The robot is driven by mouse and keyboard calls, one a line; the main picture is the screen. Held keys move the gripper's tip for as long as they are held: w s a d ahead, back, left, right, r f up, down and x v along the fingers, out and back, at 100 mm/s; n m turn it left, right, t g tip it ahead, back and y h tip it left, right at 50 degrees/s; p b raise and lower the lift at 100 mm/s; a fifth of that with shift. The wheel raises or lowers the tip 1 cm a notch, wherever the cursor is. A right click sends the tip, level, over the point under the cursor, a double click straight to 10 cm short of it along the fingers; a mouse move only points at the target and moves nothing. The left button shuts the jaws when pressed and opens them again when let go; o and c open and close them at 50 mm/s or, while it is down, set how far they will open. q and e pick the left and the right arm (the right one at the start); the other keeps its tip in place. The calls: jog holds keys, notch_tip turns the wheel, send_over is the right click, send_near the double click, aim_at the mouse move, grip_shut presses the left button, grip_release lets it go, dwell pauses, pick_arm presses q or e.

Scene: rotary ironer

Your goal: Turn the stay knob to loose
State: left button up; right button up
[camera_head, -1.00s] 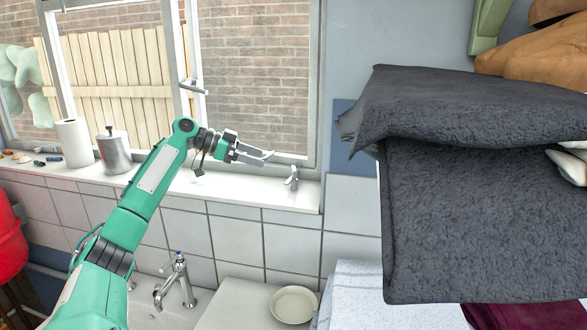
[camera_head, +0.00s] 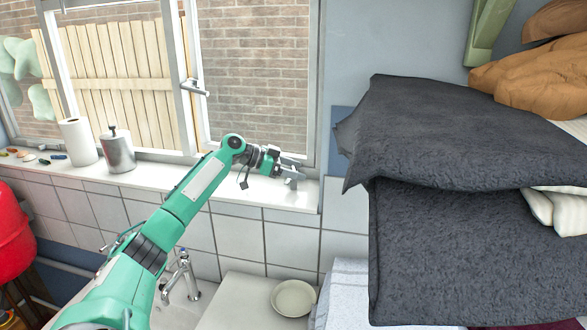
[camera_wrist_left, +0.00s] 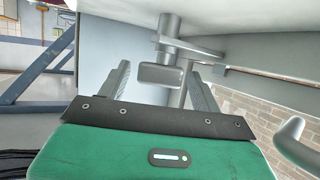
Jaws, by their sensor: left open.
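The stay knob (camera_head: 292,182) is a small grey metal piece on the right end of the white window sill. In the head view my left gripper (camera_head: 297,168) is at it and hides part of it. In the left wrist view, the knob's flat grey block (camera_wrist_left: 160,76) shows between the two spread fingers of my left gripper (camera_wrist_left: 161,82), with a gap visible at each side. A metal post and a bar (camera_wrist_left: 195,50) run behind it. The left gripper is open. My right gripper is not in view.
The open window frame (camera_head: 186,120) has a handle (camera_head: 193,88). A paper roll (camera_head: 79,141) and a metal canister (camera_head: 117,153) stand left on the sill. Below are a tap (camera_head: 184,275) and a plate (camera_head: 293,298). Dark folded textiles (camera_head: 470,135) fill the right.

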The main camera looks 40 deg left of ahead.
pick_arm(q)
jog(key=c, duration=1)
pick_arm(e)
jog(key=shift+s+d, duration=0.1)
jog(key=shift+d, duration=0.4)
